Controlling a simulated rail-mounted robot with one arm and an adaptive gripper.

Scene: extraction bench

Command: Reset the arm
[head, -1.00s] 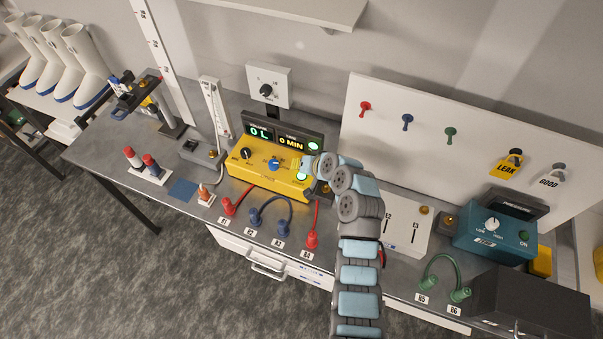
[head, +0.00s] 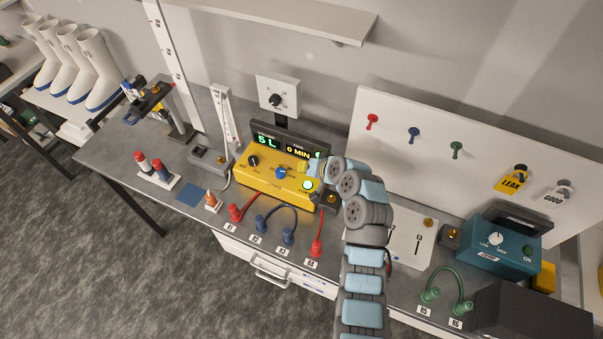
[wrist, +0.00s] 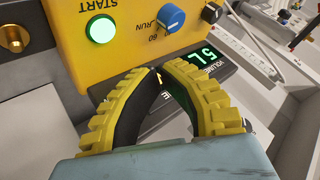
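My arm reaches over the bench to the yellow control box (head: 247,177), which also fills the top of the wrist view (wrist: 130,40). My gripper (wrist: 161,68) has yellow ribbed fingers that bow apart in the middle and come together at the tips, with nothing visible held. In the head view my gripper (head: 306,167) is small and partly hidden by my wrist, above the box's right end. The lit green START button (head: 308,184) shows clear of the fingers in the wrist view (wrist: 100,29). The display (head: 268,143) behind the box reads 5 L and 0 MIN.
Red plugs (head: 236,212) and blue plugs (head: 262,225) with cables stand along the front edge. A teal box (head: 497,247) and green cable (head: 447,270) are at right.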

